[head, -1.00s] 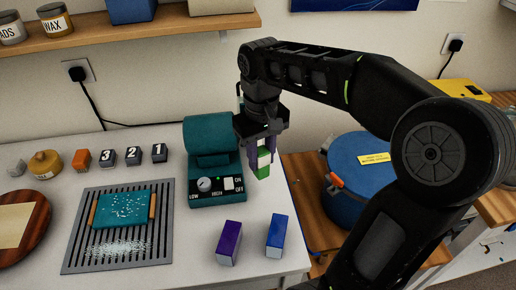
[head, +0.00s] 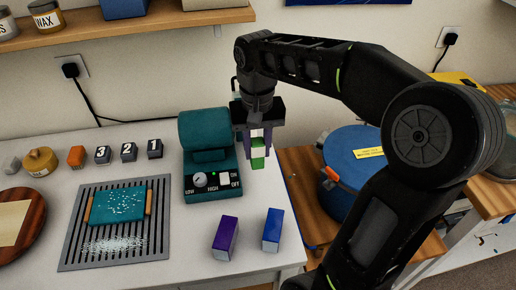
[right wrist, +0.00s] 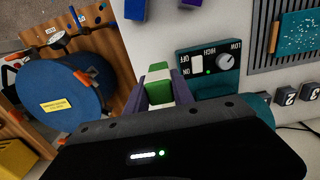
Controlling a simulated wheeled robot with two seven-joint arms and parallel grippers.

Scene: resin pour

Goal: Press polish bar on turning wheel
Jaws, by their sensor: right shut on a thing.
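The teal polishing machine (head: 207,129) stands at the table's right edge, with a knob (head: 199,180) and a switch (head: 224,178) on its front. Its wheel cannot be made out; my arm and gripper cover part of that side. My right gripper (head: 258,146) is shut on a green polish bar (head: 258,160) with a white band, just right of the machine. In the right wrist view the green bar (right wrist: 159,76) sits between the fingers, beside the control panel (right wrist: 208,66). Contact with the wheel cannot be seen. My left gripper is out of view.
A purple bar (head: 225,238) and a blue bar (head: 272,230) stand in front of the machine. A slotted grey tray (head: 72,255) with a teal piece lies left. A blue drum (head: 350,185) stands right, beyond the table edge. Numbered blocks (head: 128,151) stand behind the tray.

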